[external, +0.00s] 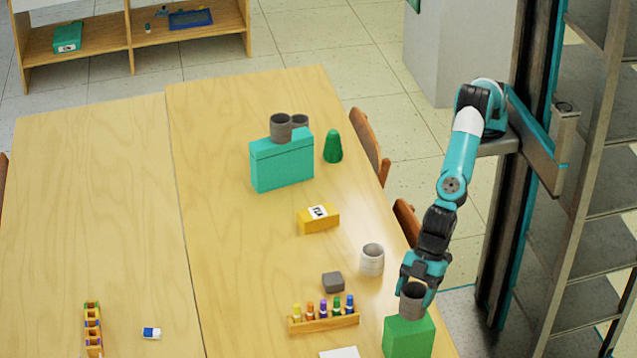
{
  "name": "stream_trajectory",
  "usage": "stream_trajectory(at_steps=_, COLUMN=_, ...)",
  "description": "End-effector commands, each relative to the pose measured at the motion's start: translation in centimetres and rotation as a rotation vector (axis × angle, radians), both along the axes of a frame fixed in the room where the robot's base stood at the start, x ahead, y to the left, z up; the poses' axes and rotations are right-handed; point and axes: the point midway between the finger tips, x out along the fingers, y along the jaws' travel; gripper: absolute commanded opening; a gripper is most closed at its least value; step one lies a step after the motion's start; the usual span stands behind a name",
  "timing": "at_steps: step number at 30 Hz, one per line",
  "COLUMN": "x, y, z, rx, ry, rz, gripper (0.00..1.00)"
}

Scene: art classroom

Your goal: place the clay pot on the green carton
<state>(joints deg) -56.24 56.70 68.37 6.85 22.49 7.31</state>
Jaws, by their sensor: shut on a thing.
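The clay pot (412,303), a dark grey-brown cylinder, is upright between the fingers of my gripper (415,287) at the lower right. My gripper points down and is shut on the pot, partly covering its sides. The green carton (408,338) stands at the table's right front edge, directly below the pot. The pot's bottom is at the carton's top face in the picture. I cannot tell whether it rests there or hangs just above.
A pale ribbed cup (372,260) and a grey block (333,282) stand left of my gripper. A rack of markers (324,320) is near the carton. The table's left half is mostly clear.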

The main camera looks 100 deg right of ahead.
Motion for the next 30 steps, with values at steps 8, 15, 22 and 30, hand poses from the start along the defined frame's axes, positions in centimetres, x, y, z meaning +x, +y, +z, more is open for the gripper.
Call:
stream_trajectory(at_steps=8, x=0.0, y=-0.1, z=-3.7, rx=-0.003, ry=0.002, rz=-0.001, gripper=0.37)
stream_trajectory(at_steps=15, x=0.0, y=0.0, z=-3.9, rx=-0.001, ry=0.001, rz=0.0, gripper=0.37)
stream_trajectory(at_steps=22, x=0.0, y=0.0, z=-4.2, rx=-0.002, ry=0.001, rz=0.001, gripper=0.9)
stream_trajectory(at_steps=30, x=0.0, y=0.0, z=-4.1, rx=-0.002, ry=0.001, rz=0.001, gripper=0.9)
